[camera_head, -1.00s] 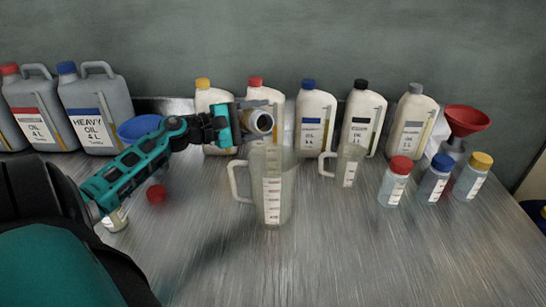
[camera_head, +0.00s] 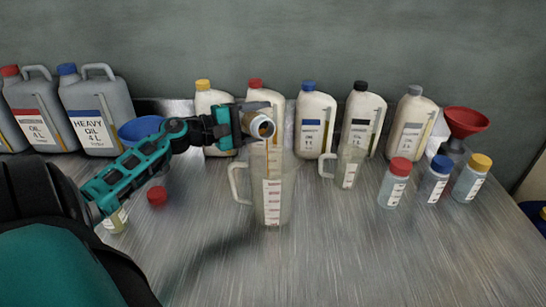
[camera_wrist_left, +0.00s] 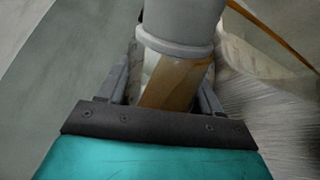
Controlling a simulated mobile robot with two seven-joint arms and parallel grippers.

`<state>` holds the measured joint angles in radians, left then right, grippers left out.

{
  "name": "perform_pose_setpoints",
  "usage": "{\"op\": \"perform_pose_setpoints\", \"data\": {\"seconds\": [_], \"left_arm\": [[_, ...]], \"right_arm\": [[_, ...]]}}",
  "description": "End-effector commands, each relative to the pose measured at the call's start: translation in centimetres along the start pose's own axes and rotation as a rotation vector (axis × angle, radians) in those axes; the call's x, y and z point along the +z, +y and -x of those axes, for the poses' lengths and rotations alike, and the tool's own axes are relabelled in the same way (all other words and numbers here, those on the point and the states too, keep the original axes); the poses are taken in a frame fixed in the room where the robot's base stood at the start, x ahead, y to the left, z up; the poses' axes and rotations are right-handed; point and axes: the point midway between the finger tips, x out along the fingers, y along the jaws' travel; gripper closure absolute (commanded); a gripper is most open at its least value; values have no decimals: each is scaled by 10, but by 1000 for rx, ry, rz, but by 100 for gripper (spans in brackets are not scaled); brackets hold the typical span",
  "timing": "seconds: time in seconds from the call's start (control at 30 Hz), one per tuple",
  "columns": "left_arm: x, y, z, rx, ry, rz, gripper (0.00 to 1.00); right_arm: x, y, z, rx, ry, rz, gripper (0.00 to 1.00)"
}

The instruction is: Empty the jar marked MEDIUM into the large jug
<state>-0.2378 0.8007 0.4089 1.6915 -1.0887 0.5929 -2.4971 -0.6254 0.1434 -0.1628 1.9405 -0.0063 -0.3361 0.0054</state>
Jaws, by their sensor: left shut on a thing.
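My left gripper (camera_head: 238,124) is shut on a small clear jar (camera_head: 259,126) and holds it tipped over, its mouth facing right and down. Brown oil shows inside the jar's mouth, and through its wall in the left wrist view (camera_wrist_left: 177,84). The marking on the jar cannot be read. The large jug (camera_head: 273,195), clear with a handle at left and a red scale, stands upright on the table just below the jar's mouth. My right gripper is out of view.
A smaller jug (camera_head: 348,168) and several oil bottles (camera_head: 315,125) stand behind and right. Three capped jars (camera_head: 435,180) and a red funnel (camera_head: 466,121) are at right. A red cap (camera_head: 157,196) lies at left. The front table is clear.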

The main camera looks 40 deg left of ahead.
Motion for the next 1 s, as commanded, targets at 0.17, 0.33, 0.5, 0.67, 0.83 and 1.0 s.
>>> {"op": "perform_pose_setpoints", "data": {"seconds": [0.17,0.33,0.5,0.67,0.83,1.0], "left_arm": [[3,2,0,1,1,-20,71],[5,3,0,1,2,-38,71],[7,4,0,1,4,-57,71],[9,5,0,1,5,-74,71],[11,6,0,1,6,-93,71],[12,6,0,1,8,-113,71]], "right_arm": [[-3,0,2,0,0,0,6],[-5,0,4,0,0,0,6],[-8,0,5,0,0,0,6],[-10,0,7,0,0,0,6],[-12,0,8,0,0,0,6],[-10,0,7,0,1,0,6]]}}
